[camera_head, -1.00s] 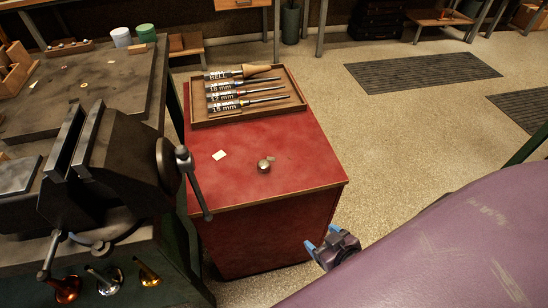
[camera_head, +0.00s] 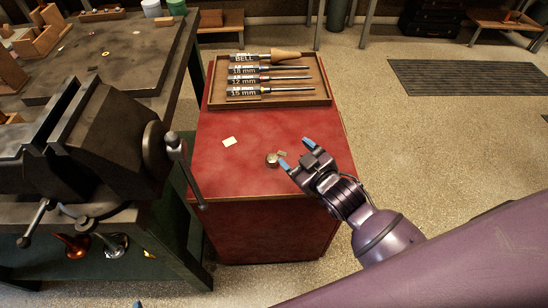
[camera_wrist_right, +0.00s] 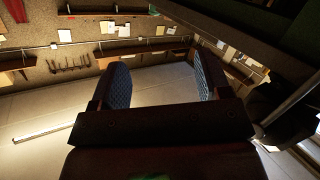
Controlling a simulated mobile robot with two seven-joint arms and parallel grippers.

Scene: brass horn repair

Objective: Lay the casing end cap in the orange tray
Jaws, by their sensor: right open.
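A small round metal piece, seemingly the casing end cap (camera_head: 271,160), sits on top of the red cabinet (camera_head: 215,180) near its front edge. My right gripper (camera_head: 296,154) is open and empty, just to the right of the cap in the head view, with its blue fingertips pointing up and left. In the right wrist view, the open jaws (camera_wrist_right: 164,84) have nothing between them, and the cap is not seen there. No orange tray shows in either view. A small blue bit at the bottom edge of the head view may be my left gripper's tip (camera_head: 137,304).
A wooden tray (camera_head: 214,104) of labelled mandrels stands at the back of the cabinet. A pale square (camera_head: 229,142) lies left of the cap. A large vise (camera_head: 105,140) with a hanging handle (camera_head: 186,172) stands close on the left.

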